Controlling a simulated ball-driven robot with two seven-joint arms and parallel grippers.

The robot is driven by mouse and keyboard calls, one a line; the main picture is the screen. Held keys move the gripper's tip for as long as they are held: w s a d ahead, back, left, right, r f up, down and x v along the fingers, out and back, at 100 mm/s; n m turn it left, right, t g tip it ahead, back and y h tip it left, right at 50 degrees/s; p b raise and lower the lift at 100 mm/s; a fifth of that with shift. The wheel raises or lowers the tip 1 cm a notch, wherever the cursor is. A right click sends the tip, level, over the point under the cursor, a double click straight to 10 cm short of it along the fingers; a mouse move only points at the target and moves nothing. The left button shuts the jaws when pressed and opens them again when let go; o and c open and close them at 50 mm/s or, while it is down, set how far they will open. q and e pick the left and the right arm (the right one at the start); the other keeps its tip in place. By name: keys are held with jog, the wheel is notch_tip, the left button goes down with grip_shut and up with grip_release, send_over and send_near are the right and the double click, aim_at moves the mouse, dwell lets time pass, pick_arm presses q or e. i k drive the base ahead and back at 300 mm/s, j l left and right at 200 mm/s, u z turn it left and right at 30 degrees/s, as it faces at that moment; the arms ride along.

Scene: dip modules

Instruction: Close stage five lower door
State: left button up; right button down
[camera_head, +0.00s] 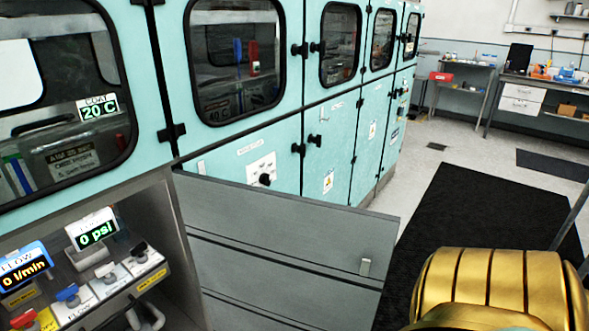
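An open lower door (290,222) shows its grey ribbed inner face at the lower middle. It swings out from the teal cabinet row, with its hinge side at the left and its free edge at the right. I cannot read a stage number on this door. A gold part of my own body is at the bottom right, apart from the door in the picture. Neither gripper's fingers show.
Valve handles (68,294) and a "0 psi" display (95,233) are in the open compartment. Windowed upper doors (233,60) are shut above. A black mat (440,215) covers the floor right of the door. Workbenches (545,90) stand at the far right.

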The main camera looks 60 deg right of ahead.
aim_at(265, 260)
jog(key=l+u, duration=0.15)
jog(key=l, duration=0.3)
jog(key=k+l+u, duration=0.1)
jog(key=l, duration=0.3)
jog(key=k+l+u, duration=0.15)
jog(key=l, duration=0.3)
jog(key=k+l+u, duration=0.1)
jog(key=l, duration=0.3)
jog(key=k+l+u, duration=0.15)
jog(key=l, duration=0.25)
jog(key=k+l+u, duration=0.1)
jog(key=l, duration=0.25)
jog(key=k+l+u, duration=0.15)
jog(key=k+l, duration=0.15)
jog(key=l, duration=0.4)
jog(key=k+l+u, duration=0.1)
jog(key=l, duration=0.25)
jog(key=k, duration=0.35)
